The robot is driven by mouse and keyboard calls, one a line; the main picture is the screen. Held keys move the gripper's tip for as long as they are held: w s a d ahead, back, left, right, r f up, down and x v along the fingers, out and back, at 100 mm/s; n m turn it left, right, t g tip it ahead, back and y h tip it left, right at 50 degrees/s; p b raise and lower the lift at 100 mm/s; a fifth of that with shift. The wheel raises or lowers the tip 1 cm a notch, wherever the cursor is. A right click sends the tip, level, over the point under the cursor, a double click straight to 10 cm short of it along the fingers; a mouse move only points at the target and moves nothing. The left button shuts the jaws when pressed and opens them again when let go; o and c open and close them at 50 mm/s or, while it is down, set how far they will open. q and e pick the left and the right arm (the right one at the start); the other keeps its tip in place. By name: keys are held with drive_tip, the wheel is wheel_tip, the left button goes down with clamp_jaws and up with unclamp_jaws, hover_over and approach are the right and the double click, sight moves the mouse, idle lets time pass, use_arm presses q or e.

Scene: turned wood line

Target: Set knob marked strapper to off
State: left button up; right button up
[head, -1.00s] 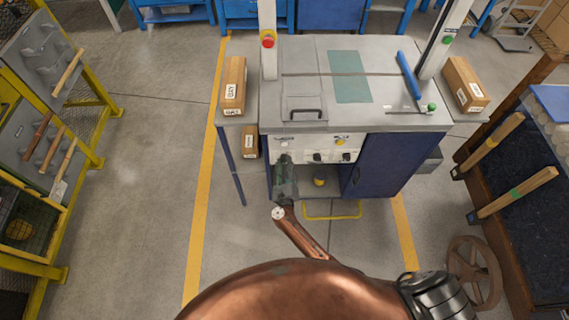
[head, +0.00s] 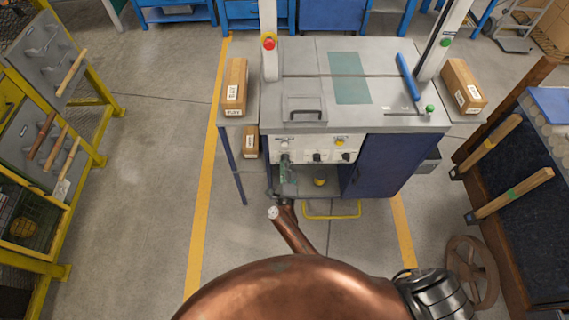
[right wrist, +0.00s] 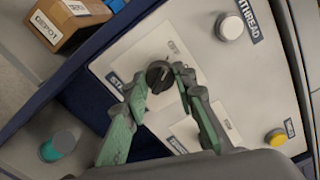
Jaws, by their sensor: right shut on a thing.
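The black round knob (right wrist: 159,76) sits on the white control panel (right wrist: 118,60), beside a blue label of which only the first letters, "ST", show. Faint grey "OFF" lettering lies just above the knob in the right wrist view. My right gripper (right wrist: 163,84) has its green-padded fingers on two sides of the knob and is shut on it. In the head view my right gripper (head: 286,172) reaches the left part of the panel (head: 330,143) and hides this knob. My left gripper is not in view.
A white button (right wrist: 230,27) by a "THREAD" label and a yellow button (right wrist: 276,137) are on the same panel. Two other black knobs (head: 317,157) are to the right.

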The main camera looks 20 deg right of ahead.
idle(0.3)
drive_tip(key=o, duration=1.2)
drive_tip(key=shift+c, duration=0.2)
